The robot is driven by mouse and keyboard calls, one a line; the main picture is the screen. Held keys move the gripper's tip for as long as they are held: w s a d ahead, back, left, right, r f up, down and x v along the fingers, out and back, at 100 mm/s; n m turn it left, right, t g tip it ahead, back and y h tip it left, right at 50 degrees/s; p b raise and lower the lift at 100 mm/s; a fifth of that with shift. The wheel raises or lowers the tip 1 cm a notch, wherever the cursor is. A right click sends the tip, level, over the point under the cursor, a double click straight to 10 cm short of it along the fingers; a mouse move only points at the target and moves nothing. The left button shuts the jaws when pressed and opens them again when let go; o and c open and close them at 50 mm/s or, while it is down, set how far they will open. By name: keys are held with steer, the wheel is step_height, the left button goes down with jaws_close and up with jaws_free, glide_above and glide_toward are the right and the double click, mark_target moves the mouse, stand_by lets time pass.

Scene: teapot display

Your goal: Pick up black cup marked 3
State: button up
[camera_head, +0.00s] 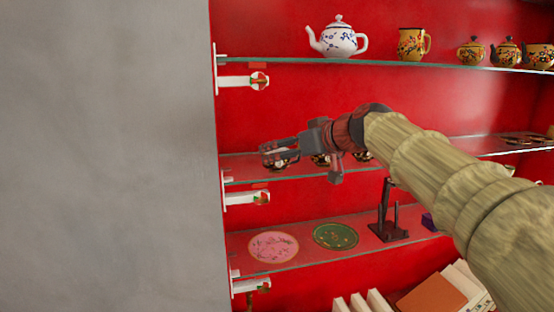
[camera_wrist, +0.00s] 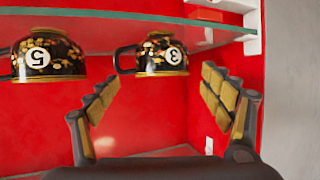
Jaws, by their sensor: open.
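The black cup marked 3 (camera_wrist: 155,62) shows in the wrist view with gold and red floral decoration, a round white label and a handle on its left. It appears upside down against the glass shelf (camera_wrist: 110,28), as the wrist picture looks inverted. My gripper (camera_wrist: 160,92) is open and empty, its two padded fingers apart, with the cup beyond and between them, not touching as far as I see. In the head view my gripper (camera_head: 268,152) is at the left end of the middle shelf (camera_head: 240,172), largely hiding the cup there.
A similar black cup marked 5 (camera_wrist: 50,62) stands beside cup 3. A white teapot (camera_head: 338,40) and yellow pots stand on the upper shelf. Pink (camera_head: 273,247) and green (camera_head: 335,236) plates lie on the lower shelf. A grey wall (camera_head: 105,150) bounds the left.

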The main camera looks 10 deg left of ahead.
mark_target(270, 153)
steer(key=p+x, duration=0.1)
steer(key=x, duration=0.3)
steer(key=shift+w+a+p, duration=0.1)
steer(key=shift+a+p, duration=0.2)
steer(key=shift+p, duration=0.1)
steer(key=shift+d, duration=0.15)
steer(key=shift+c, duration=0.3)
steer(key=c, duration=1.2)
steer(key=shift+c, duration=0.3)
